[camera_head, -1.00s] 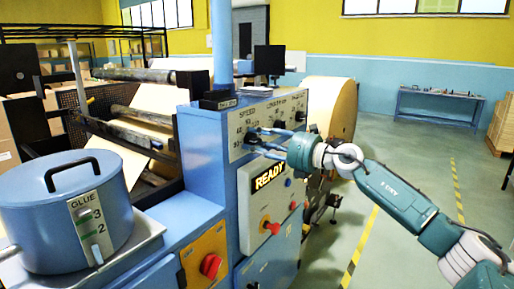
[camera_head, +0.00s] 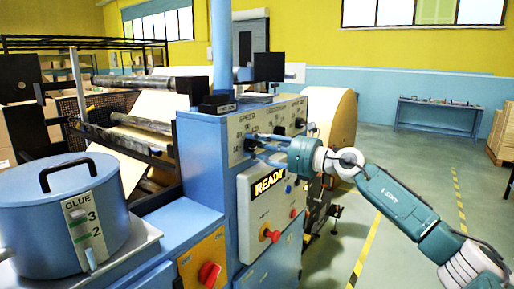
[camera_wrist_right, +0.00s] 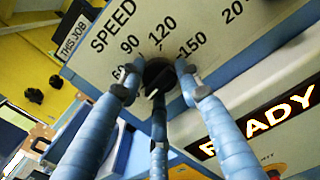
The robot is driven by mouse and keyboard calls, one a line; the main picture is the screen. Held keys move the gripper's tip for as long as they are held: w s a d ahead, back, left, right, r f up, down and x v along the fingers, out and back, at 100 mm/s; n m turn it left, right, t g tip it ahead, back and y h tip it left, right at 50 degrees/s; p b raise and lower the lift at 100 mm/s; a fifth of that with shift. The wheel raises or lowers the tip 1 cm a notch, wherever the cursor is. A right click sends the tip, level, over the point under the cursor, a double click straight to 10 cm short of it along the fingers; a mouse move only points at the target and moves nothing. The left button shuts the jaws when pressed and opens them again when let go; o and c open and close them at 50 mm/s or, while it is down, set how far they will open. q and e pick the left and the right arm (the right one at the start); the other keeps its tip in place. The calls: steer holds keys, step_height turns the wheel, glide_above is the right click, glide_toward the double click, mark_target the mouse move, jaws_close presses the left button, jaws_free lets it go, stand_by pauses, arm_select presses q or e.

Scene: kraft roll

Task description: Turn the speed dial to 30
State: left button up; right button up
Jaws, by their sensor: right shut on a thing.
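The speed dial (camera_wrist_right: 157,72) is a small black knob on the grey panel under the word SPEED. In the right wrist view, 90, 120 and 150 stand around it, and 120 is above it. In the head view the dial is mostly hidden by my fingers. My right gripper (camera_head: 256,148) has blue wrapped fingers. In the right wrist view (camera_wrist_right: 160,92) they close around the dial from both sides and below. I cannot clearly tell which number the dial points to. My left gripper is not in view.
A lit READY display (camera_head: 269,182) and a red knob (camera_head: 271,235) sit below the panel (camera_head: 285,118). A blue glue pot (camera_head: 45,225) stands at the left, with a red switch (camera_head: 209,273) near it. Open floor lies to the right.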

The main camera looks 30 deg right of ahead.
steer(key=shift+d+r, duration=0.25)
steer(key=shift+r, duration=0.35)
steer(key=o, duration=1.1)
steer(key=shift+o, duration=0.3)
steer(key=shift+a+f, duration=0.15)
steer(key=shift+f, duration=0.05)
steer(key=shift+s+f, duration=0.1)
steer(key=shift+f, duration=0.05)
steer(key=shift+s+f, duration=0.1)
steer(key=shift+s, duration=0.05)
steer(key=v, duration=1.1)
steer(key=shift+s+r, duration=0.2)
steer(key=shift+s, duration=0.1)
